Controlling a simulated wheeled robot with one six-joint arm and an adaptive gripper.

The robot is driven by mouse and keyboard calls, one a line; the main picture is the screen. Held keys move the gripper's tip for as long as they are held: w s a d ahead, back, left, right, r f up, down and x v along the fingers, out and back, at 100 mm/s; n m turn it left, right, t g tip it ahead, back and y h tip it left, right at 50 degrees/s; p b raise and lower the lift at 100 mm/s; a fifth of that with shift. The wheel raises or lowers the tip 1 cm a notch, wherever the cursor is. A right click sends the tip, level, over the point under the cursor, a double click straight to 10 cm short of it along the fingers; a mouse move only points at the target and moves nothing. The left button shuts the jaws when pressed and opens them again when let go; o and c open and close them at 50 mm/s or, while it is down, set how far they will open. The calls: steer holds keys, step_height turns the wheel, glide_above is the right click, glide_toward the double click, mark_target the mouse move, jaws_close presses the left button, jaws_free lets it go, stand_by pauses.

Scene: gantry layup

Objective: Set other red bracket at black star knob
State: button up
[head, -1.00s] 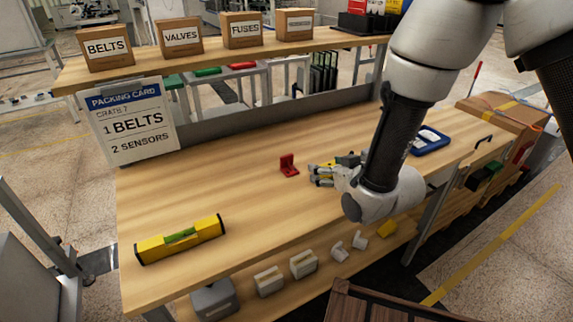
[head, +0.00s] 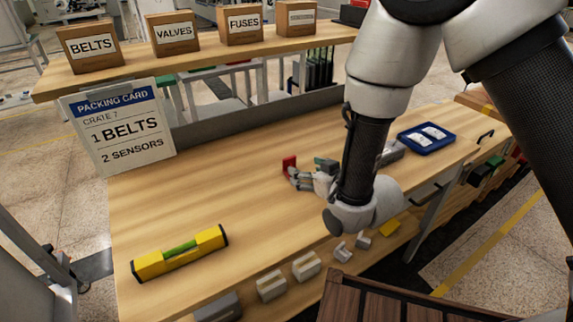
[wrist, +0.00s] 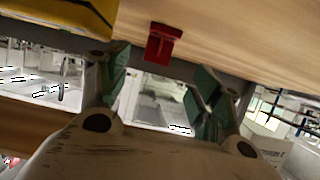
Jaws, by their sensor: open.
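A small red bracket (head: 289,162) stands on the wooden bench, left of my arm in the head view. It also shows at the top centre of the wrist view (wrist: 162,42). My gripper (head: 297,178) is open and low over the bench, its fingers close to the bracket and partly overlapping it in the head view. In the wrist view the two green-padded fingers (wrist: 160,88) are spread apart, with the bracket beyond the gap between them. I cannot tell whether they touch it. I cannot make out a black star knob or a second red bracket.
A yellow level (head: 180,253) lies at the bench's front left. A blue tray (head: 440,147) with white items is at the right, beyond a grey object (head: 391,153) partly behind my arm. A packing card (head: 118,125) stands at the back left. The middle-left bench is clear.

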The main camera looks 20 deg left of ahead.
mark_target(290, 159)
steer(key=x, duration=0.5)
steer(key=r+x, duration=0.1)
steer(key=x, duration=0.2)
steer(key=shift+w+a, duration=0.35)
steer(key=shift+w, duration=0.05)
steer(key=shift+c, duration=0.4)
steer(key=c, duration=1.3)
steer(key=shift+r, duration=0.15)
